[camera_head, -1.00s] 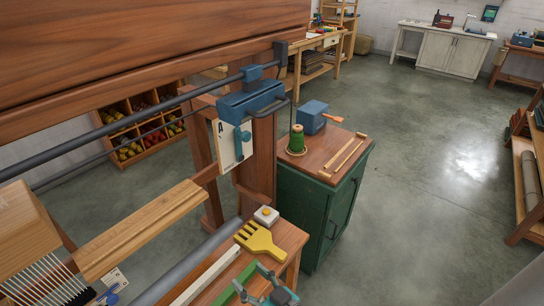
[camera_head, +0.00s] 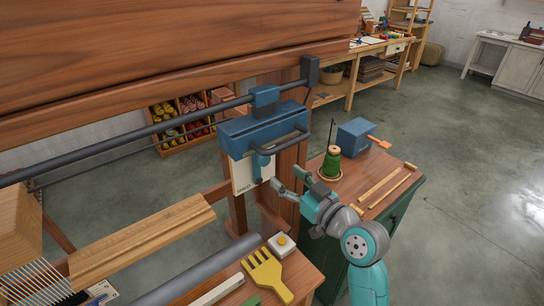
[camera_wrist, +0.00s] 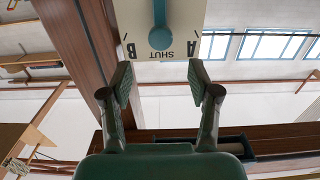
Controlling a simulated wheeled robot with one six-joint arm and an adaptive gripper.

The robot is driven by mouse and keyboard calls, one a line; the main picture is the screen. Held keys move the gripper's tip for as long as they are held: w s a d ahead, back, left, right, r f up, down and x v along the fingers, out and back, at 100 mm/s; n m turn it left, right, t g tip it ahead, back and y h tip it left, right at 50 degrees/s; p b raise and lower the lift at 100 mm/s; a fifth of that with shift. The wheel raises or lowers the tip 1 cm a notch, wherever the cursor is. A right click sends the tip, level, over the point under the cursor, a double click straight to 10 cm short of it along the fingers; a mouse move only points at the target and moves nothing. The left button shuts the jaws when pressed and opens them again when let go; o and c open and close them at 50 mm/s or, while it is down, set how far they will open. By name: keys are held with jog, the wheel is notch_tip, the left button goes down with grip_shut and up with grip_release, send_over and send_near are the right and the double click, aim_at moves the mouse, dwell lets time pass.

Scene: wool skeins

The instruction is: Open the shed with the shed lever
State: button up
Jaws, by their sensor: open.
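The shed lever (camera_head: 261,162) is a teal lever with a round knob, hanging from the blue housing (camera_head: 262,132) on the loom post. Behind it is a cream dial plate (camera_head: 243,177). In the wrist view the plate appears upside down, marked A, SHUT and B, and the lever knob (camera_wrist: 160,38) points at SHUT. My gripper (camera_head: 285,188) is open and empty, just right of and below the lever. In the wrist view its fingertips (camera_wrist: 160,75) are spread either side of the knob's line, with the knob beyond them. I see no contact.
A dark horizontal bar (camera_head: 150,129) runs left from the housing. A bench holds a yellow comb (camera_head: 267,275) and a white block with a yellow button (camera_head: 281,243). A green cabinet (camera_head: 385,215) with a green spool (camera_head: 331,163) stands close behind my arm.

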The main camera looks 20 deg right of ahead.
aim_at(266, 161)
jog(key=x, duration=1)
jog(key=shift+f, duration=0.1)
jog(key=shift+s, duration=0.1)
grip_shut()
